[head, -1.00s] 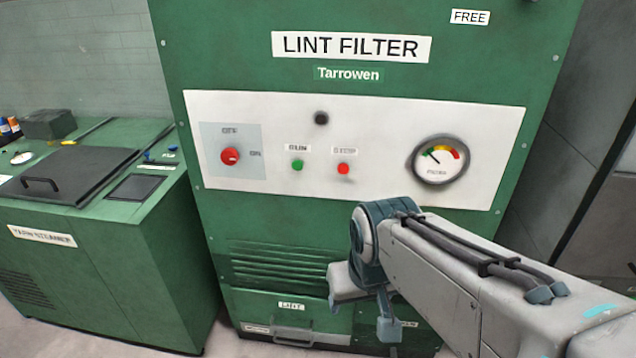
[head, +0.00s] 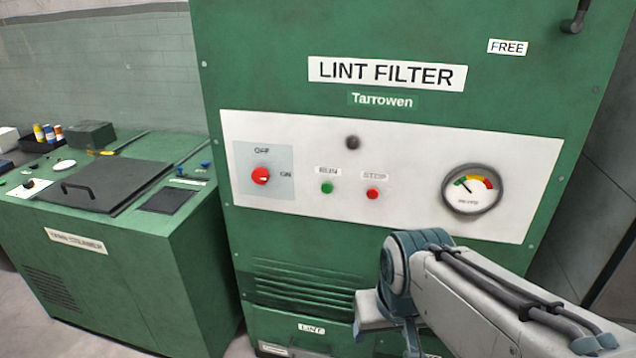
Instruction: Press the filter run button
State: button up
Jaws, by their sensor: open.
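The lint filter (head: 290,230) is a tall green cabinet with a white control panel (head: 420,150). The small green round button (head: 327,188) under the RUN label is the run button, in plain view on the panel. A red button (head: 372,194) under the STOP label sits just to its right. A dark round lamp (head: 352,142) is above and between them and looks unlit. My arm reaches in from the lower right, below the panel and apart from the buttons. My gripper's fingers cannot be made out.
Left of the buttons is a red rotary switch (head: 261,176) marked OFF and ON. A round gauge (head: 472,190) on the right has its needle near the green band. A lower green machine (head: 140,290) stands at the left. The space before the buttons is clear.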

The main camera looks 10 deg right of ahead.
grip_shut()
dwell(1.6)
